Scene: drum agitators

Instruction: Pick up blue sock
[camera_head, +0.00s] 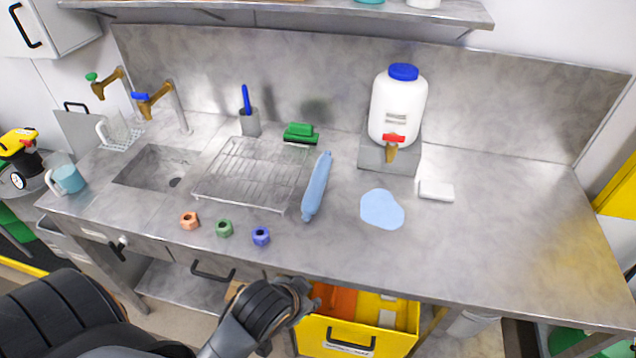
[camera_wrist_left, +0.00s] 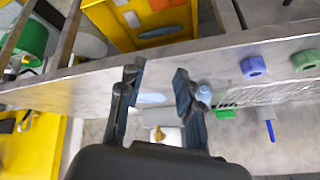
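The blue sock (camera_head: 316,187) is a long, light-blue tube lying on the steel counter, just right of the wire rack. In the left wrist view a rounded blue end of what looks like it (camera_wrist_left: 204,94) shows beside the right-hand finger; the rest is hidden. My left gripper (camera_head: 303,298) is low in front of the counter's front edge, below the sock and apart from it. In the left wrist view its two fingers (camera_wrist_left: 158,80) are spread, with nothing held between them. My right gripper is not in view.
A flat light-blue patch (camera_head: 382,209) lies right of the sock, before a white drum (camera_head: 397,108). A wire rack (camera_head: 245,172) and several coloured nuts, including a blue one (camera_head: 261,236), lie to the left. A yellow bin (camera_head: 345,335) stands below the edge.

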